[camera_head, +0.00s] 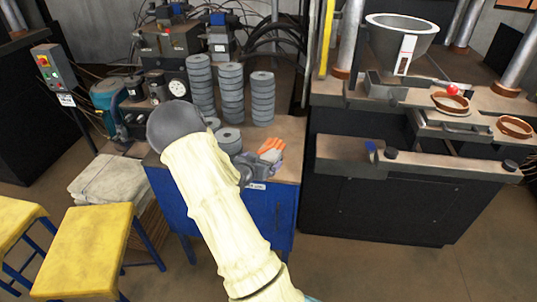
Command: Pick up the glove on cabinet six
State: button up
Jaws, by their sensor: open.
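The glove (271,149), orange with pale parts, lies on the top of the blue cabinet (271,215), near its front right corner. A small white label (256,186) is on the cabinet front, too small to read. My sleeved arm rises from the bottom and covers part of the cabinet's left side. A grey form that looks like my gripper (252,169) shows just right of the sleeve, beside the glove's near side. It is open, partly hidden by my arm. I cannot tell whether it touches the glove.
Stacks of grey flap discs (231,90) stand behind the glove, with a shorter stack (229,140) to its left. A dark machine (400,205) with a large grey bowl (400,40) stands at right. Yellow stools (88,250) stand at left. Floor at lower right is clear.

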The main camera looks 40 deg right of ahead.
aim_at(267, 153)
jog(key=x, duration=0.3)
jog(key=p+x, duration=0.1)
jog(key=x, duration=0.1)
jog(key=shift+w+r, duration=0.3)
jog(key=shift+r, duration=0.05)
jog(key=c, duration=1.1)
jog(key=shift+o, duration=0.2)
notch_tip(267, 153, up, 10)
